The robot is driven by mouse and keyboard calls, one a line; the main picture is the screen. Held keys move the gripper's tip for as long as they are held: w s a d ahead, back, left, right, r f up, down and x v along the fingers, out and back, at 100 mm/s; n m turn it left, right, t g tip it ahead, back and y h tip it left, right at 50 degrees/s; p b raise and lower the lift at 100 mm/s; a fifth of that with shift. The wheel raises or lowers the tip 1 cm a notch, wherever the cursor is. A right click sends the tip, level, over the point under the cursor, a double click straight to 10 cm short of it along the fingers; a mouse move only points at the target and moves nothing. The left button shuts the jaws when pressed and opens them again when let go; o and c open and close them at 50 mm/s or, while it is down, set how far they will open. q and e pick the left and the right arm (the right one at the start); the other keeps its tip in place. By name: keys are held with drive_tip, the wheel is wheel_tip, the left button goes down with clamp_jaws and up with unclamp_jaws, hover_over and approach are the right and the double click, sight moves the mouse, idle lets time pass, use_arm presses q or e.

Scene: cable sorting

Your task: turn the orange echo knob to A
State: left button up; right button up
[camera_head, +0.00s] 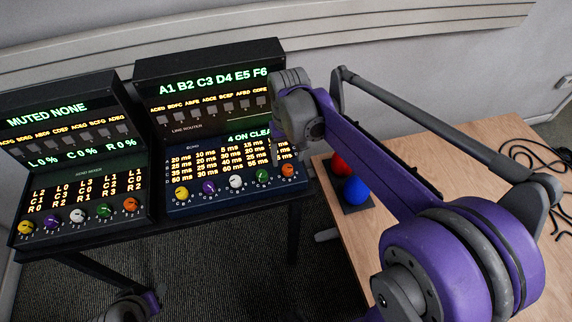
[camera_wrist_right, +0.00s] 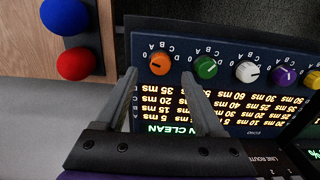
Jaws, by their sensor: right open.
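The orange echo knob (camera_head: 288,169) is the rightmost in the row on the blue ECHO panel (camera_head: 222,192) in the head view. In the right wrist view, which is upside down, the orange knob (camera_wrist_right: 159,63) sits between the two finger lines of my right gripper (camera_wrist_right: 161,76). The fingers are spread apart, one on each side of it in the picture; I see no clear contact. Small letters ring the knob, but its pointer setting is too small to read surely. In the head view my right gripper (camera_head: 284,140) is over the panel's right end, its fingertips hard to make out.
A green knob (camera_wrist_right: 206,67) is beside the orange one, with a white knob (camera_wrist_right: 248,72) beyond. The mixer (camera_head: 85,195) stands to the left. A red button (camera_head: 340,164) and a blue button (camera_head: 356,190) sit on the wooden table (camera_head: 490,150). Black cables (camera_head: 540,153) lie at far right.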

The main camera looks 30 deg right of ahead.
sight(287, 167)
drive_tip(key=shift+f, duration=2.2)
drive_tip(key=shift+c, duration=0.3)
clamp_jaws()
